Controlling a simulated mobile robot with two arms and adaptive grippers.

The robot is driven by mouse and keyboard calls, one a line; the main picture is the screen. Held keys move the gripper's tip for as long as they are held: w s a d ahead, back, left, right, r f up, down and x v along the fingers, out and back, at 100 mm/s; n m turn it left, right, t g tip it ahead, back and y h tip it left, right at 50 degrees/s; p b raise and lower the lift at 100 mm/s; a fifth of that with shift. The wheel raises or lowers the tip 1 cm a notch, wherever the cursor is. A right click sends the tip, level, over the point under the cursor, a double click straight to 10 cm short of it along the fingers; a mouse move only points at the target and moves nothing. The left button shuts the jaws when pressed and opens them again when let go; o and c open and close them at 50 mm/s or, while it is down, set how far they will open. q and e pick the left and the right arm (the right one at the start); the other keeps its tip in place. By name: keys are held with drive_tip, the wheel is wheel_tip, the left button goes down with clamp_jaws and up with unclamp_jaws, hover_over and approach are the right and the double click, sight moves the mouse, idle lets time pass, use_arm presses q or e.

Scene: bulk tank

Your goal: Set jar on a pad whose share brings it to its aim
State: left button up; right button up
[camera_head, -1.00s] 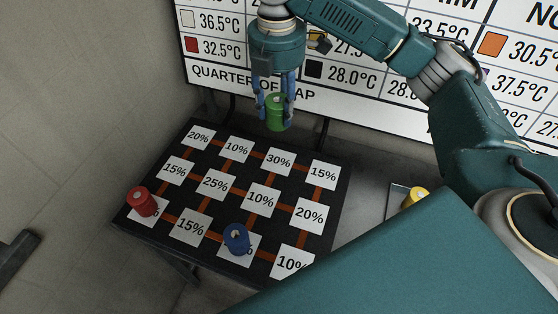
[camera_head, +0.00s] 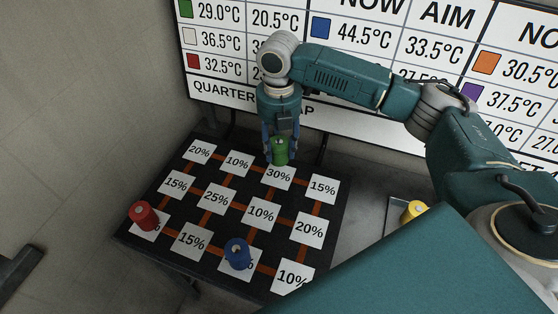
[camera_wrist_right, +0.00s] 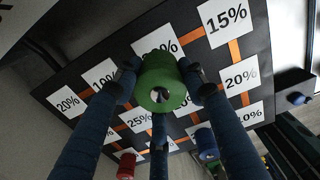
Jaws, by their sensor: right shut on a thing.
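A green jar (camera_head: 280,150) is held in my right gripper (camera_head: 280,152), over or on the back edge of the 30% pad (camera_head: 279,177); I cannot tell whether it touches. The right wrist view shows the green jar (camera_wrist_right: 163,85) between the fingers, covering part of that pad. The black pad board (camera_head: 330,222) carries white percentage pads joined by orange lines. A red jar (camera_head: 143,215) stands on a pad at the front left. A blue jar (camera_head: 237,253) stands on a front-row pad. My left gripper is not in view.
A wall board (camera_head: 400,40) lists NOW and AIM temperatures; its green row reads 29.0°C and 20.5°C. The 20%, 10%, 15% and 25% pads near the back are bare.

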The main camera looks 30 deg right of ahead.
sight(278, 142)
wheel_tip(278, 142, down, 6)
drive_tip(key=shift+f+p, duration=0.2)
drive_tip(key=shift+p, duration=0.3)
drive_tip(key=shift+f, duration=0.3)
drive_tip(key=shift+f, duration=0.1)
drive_tip(key=o, duration=1.3)
drive_tip(key=shift+c, duration=0.2)
wheel_tip(278, 142, up, 11)
drive_tip(key=shift+a+f+b, duration=0.1)
drive_tip(key=shift+b, duration=1.15)
drive_tip(key=shift+r, duration=0.75)
